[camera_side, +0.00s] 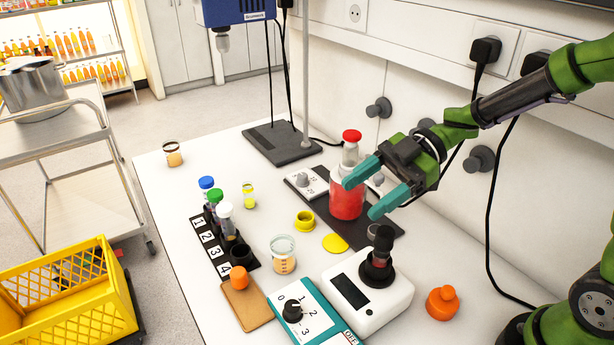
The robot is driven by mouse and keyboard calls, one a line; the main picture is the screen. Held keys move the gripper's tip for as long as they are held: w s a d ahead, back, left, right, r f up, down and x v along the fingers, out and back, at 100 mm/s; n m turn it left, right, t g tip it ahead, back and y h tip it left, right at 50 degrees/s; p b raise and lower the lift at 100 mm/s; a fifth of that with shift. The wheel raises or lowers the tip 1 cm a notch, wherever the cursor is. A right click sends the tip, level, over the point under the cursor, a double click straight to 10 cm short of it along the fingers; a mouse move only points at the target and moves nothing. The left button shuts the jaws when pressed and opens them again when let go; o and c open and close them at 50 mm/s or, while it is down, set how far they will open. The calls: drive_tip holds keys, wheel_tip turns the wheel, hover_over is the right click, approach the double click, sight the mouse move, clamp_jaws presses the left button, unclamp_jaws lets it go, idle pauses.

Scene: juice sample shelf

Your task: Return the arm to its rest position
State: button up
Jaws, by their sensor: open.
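My gripper (371,193) with teal fingers is in the right half of the side view, above the table. Its fingers are spread apart with nothing seen between them. One finger overlaps the red-filled bottle with a red cap (348,205) in the picture; I cannot tell whether they touch. The bottle stands upright on a dark mat (386,228). My green arm reaches in from the right edge.
The white table (180,204) holds a numbered tube rack (223,248) with capped tubes, a glass beaker (283,262), a white device (372,312), a dial box (318,316) and an orange bottle (442,302). A stand (283,143) is behind; the wall has sockets and knobs.

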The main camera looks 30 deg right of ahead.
drive_tip(key=w+d+r+m+t+h, duration=0.1)
drive_tip(key=w+r+m+t, duration=0.2)
drive_tip(key=w+r+t, duration=0.25)
drive_tip(key=w+d+r+m+t+h, duration=0.1)
drive_tip(key=d+r+m+t+h, duration=0.25)
drive_tip(key=d+m+h, duration=0.2)
drive_tip(key=w+d+r+m+t+h, duration=0.1)
drive_tip(key=d+r+m+t+h, duration=0.25)
drive_tip(key=d+m+h, duration=0.2)
drive_tip(key=s+d+f+m+g+h, duration=0.2)
drive_tip(key=s+d+f+m+g, duration=0.15)
drive_tip(key=s+m, duration=0.35)
drive_tip(key=s+a+f+m+g+y, duration=0.1)
drive_tip(key=s+a+f+g+y, duration=0.2)
drive_tip(key=s, duration=0.7)
drive_tip(key=shift+s+a+f, duration=0.4)
drive_tip(key=shift+a+f, duration=0.5)
drive_tip(key=shift+a, duration=0.1)
